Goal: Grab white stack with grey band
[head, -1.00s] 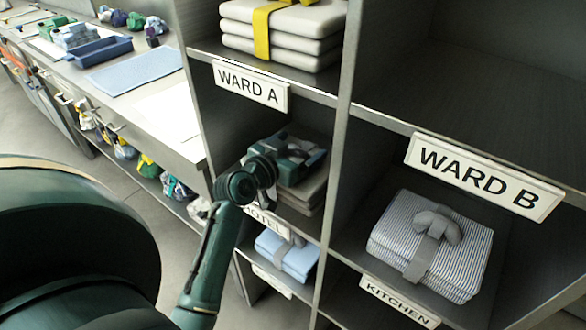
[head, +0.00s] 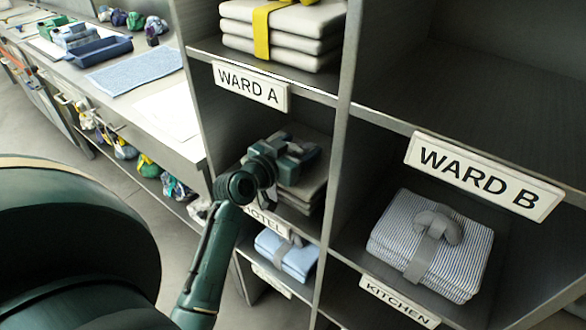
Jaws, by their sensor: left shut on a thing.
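A folded off-white stack (head: 304,194) lies in the cubby above the HOTEL label, in shadow and partly covered by my left gripper. Its band is hidden behind the gripper. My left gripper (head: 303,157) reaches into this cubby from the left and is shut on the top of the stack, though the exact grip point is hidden. My right gripper is not in view.
A white stack with a yellow band (head: 284,30) sits above the WARD A label (head: 250,84). A striped stack with a grey band (head: 458,247) sits in the cubby at right. A blue stack (head: 287,254) lies below. Shelf dividers (head: 336,130) close in the cubby.

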